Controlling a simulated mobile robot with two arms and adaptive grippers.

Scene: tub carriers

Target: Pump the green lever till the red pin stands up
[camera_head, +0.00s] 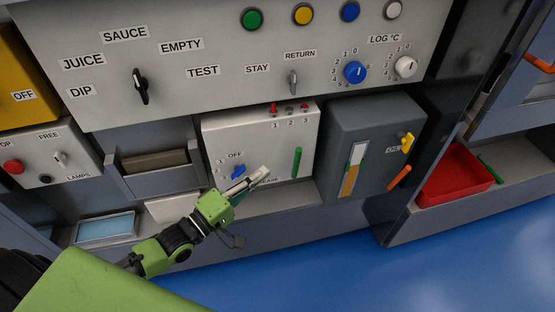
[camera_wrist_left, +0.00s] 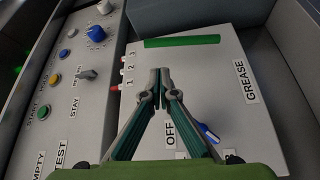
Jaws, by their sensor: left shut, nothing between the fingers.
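The green lever (camera_head: 297,163) stands upright on the right of the grey grease box (camera_head: 222,130). In the left wrist view the lever (camera_wrist_left: 182,41) lies across the top of the box face, beyond the fingertips. Small pins sit on the box's top edge above the numbers 1, 2, 3; a red pin (camera_head: 274,108) is over 1, and red also shows over 3. How far each stands up is too small to tell. My left gripper (camera_head: 265,172) is shut and empty in front of the box, left of and below the lever, apart from it. My right gripper is out of view.
A blue switch (camera_head: 238,172) marked OFF is just left of my gripper. The dark oil box (camera_head: 385,120), with a yellow tap (camera_head: 407,142) and an orange handle (camera_head: 399,177), stands right of the lever. A red tub (camera_head: 455,178) is farther right.

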